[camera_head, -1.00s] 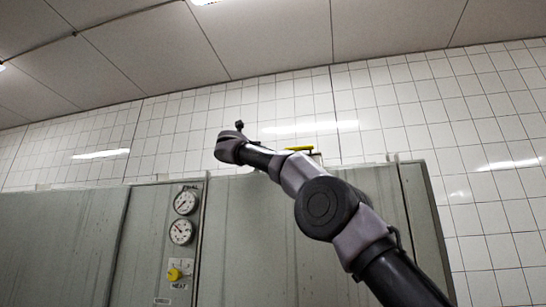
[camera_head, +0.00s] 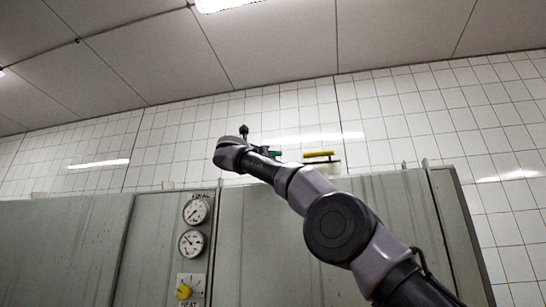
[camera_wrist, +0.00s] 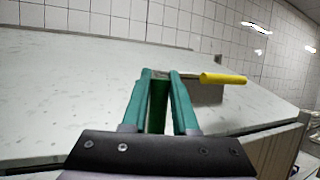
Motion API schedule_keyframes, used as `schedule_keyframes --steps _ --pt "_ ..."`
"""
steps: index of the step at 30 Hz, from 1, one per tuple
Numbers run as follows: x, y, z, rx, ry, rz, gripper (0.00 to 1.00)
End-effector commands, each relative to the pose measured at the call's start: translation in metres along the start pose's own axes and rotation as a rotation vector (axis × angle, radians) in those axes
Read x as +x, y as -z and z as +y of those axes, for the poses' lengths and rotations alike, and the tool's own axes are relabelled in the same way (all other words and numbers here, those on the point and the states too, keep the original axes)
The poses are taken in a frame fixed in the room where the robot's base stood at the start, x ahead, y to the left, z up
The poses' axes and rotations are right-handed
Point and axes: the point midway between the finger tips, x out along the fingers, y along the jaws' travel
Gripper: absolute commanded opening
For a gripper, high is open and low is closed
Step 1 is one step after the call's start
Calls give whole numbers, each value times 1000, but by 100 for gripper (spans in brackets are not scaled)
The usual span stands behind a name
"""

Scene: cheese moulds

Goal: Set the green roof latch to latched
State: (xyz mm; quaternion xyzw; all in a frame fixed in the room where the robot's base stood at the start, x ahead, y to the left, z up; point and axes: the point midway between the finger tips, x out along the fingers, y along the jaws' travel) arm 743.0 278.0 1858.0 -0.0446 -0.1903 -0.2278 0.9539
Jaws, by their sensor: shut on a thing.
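In the wrist view my gripper (camera_wrist: 159,74) has its two teal fingers closed around the green roof latch (camera_wrist: 157,113). The latch shows as a dark green bar between the fingers, above the pale cabinet roof (camera_wrist: 70,90). Its far end and pivot are mostly hidden, so I cannot tell its setting. In the head view my arm reaches up over the cabinet's top edge. A small teal-green part (camera_head: 274,154) shows beside my wrist there; I cannot tell whether it is finger or latch.
A yellow latch handle (camera_wrist: 222,79) on a grey block lies just right of my fingers; it also shows in the head view (camera_head: 319,154). The cabinet front (camera_head: 260,250) has two gauges (camera_head: 193,228) and a yellow knob (camera_head: 184,292). A tiled wall stands behind.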

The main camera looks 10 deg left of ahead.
Motion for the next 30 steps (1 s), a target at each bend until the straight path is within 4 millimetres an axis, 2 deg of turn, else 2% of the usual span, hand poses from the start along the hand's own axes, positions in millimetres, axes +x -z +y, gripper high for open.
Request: schedule_keyframes --steps 5,6,7,8,20,26,30 --pt "-1 2 2 -4 -2 3 0" --pt "-1 2 2 -4 -2 4 42" --pt "-1 2 2 -4 -2 3 54" --pt "-1 2 2 -4 -2 3 57" --pt "-4 1 1 -2 -2 2 57" --pt "-26 1 1 -5 -4 2 57" --pt "-58 0 1 -5 -5 1 57"
